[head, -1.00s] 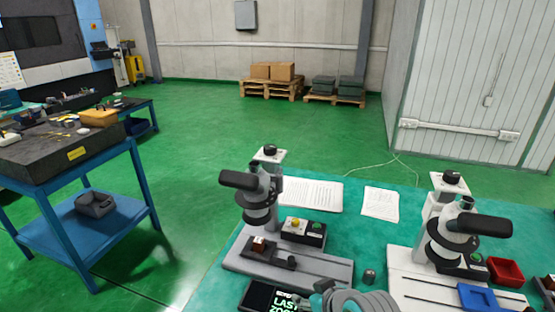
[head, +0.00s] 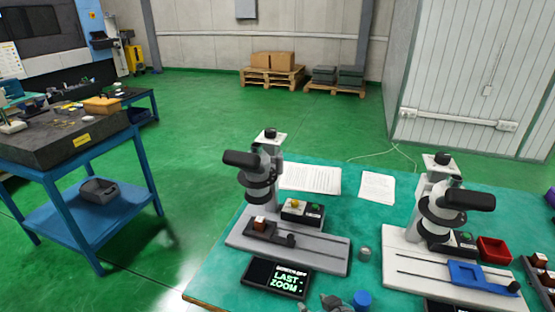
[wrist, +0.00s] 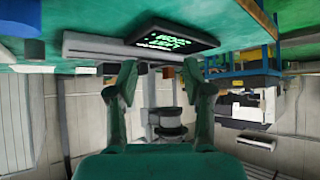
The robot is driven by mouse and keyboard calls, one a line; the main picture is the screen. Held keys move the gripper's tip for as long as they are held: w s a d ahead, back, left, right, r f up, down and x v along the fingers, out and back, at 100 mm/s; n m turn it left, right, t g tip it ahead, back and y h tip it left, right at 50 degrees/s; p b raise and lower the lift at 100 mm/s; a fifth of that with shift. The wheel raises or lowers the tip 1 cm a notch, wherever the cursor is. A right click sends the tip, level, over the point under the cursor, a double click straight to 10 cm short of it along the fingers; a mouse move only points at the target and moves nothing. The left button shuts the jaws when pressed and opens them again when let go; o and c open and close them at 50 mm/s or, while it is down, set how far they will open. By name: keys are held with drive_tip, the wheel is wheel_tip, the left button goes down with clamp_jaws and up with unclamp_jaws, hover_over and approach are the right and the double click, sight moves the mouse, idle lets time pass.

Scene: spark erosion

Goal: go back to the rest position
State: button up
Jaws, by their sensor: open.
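My gripper (wrist: 160,82) is open in the wrist view, its two green fingers apart with nothing between them. That view is upside down.
A right microscope (head: 440,205) stands on a white base with a blue fixture (head: 480,275) and a red tray (head: 494,249). A blue cart (head: 130,205) stands left, with green floor between.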

drive_tip(key=s+d+f+m+t+h, duration=0.1)
drive_tip(key=s+d+f+m+t, duration=0.2)
drive_tip(key=s, duration=0.6)
drive_tip(key=s+d+f+h, duration=0.1)
drive_tip(key=s+d+f, duration=0.2)
drive_tip(key=s+f, duration=0.35)
drive_tip(key=s+d+r+t, duration=0.1)
drive_tip(key=s+r, duration=0.2)
drive_tip(key=s, duration=0.4)
drive_tip(key=s+d+r+m+t+h, duration=0.1)
drive_tip(key=s+r, duration=0.2)
drive_tip(key=s, duration=0.4)
drive_tip(key=s+d+r, duration=0.1)
drive_tip(key=s+r, duration=0.2)
drive_tip(key=s, duration=0.5)
drive_tip(key=shift+d+r+t+h, duration=0.2)
drive_tip(key=shift+r+t+h, duration=0.2)
idle(0.4)
